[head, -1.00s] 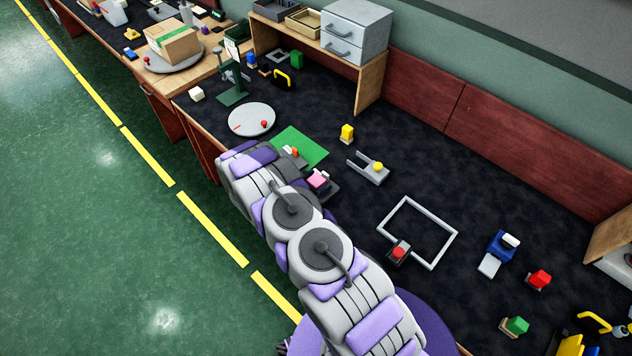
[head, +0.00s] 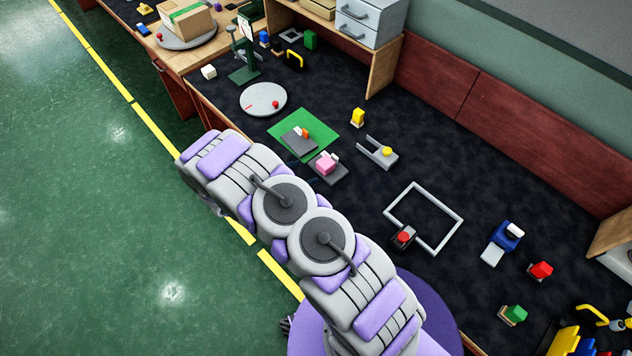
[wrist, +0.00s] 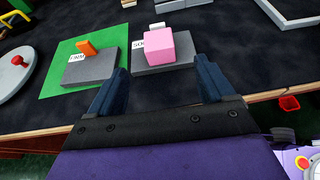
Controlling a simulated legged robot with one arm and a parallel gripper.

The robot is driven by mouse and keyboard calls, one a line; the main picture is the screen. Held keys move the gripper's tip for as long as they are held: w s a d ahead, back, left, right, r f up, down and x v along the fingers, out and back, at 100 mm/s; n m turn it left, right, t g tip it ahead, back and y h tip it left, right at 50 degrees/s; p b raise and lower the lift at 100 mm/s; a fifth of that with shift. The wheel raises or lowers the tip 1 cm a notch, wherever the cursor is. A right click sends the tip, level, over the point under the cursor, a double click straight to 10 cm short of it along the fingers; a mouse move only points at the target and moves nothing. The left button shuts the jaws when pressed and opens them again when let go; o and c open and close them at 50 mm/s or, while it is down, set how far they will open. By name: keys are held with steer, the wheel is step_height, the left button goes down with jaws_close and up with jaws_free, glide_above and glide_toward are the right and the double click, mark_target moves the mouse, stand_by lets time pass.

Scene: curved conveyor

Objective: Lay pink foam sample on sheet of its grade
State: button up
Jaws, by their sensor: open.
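The pink foam sample (head: 325,163) is a small block sitting on a dark grey sheet (head: 333,176). In the wrist view the pink foam sample (wrist: 160,48) rests on that sheet (wrist: 146,68), whose label is partly hidden and starts "SO". A second dark grey sheet (head: 294,145) lies on a green mat; in the wrist view this sheet (wrist: 90,70) is labelled "FIRM" and carries an orange block (wrist: 86,49). My gripper (wrist: 161,72) is open and empty, with the pink block just beyond and between its fingertips, apart from them.
The green mat (head: 320,124) lies beside a round grey disc (head: 262,95) with a red knob. A grey fork-shaped piece with a yellow knob (head: 387,152) and a grey square frame (head: 457,223) stand to the right. Dark table top is clear between them.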

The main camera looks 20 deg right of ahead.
steer(key=s+d+r+m+g+y, duration=0.1)
steer(key=s+d+r+m+g, duration=0.1)
steer(key=s+r+m, duration=0.45)
steer(key=s+d+r+m+g+y, duration=0.1)
steer(key=s+d+r+m+g, duration=0.15)
steer(key=r, duration=0.65)
steer(key=s+d+r+m+g+y, duration=0.1)
steer(key=s+r+m+g, duration=0.15)
steer(key=s+r, duration=0.4)
steer(key=s+a+r+m+y, duration=0.5)
steer(key=s+r, duration=0.1)
steer(key=s, duration=0.4)
steer(key=s+a+r+m+t+y, duration=0.1)
steer(key=s+a+r+m+y, duration=0.4)
steer(key=s, duration=0.6)
steer(key=shift+a+r, duration=0.7)
steer(key=shift+r, duration=0.2)
steer(key=shift+w, duration=0.1)
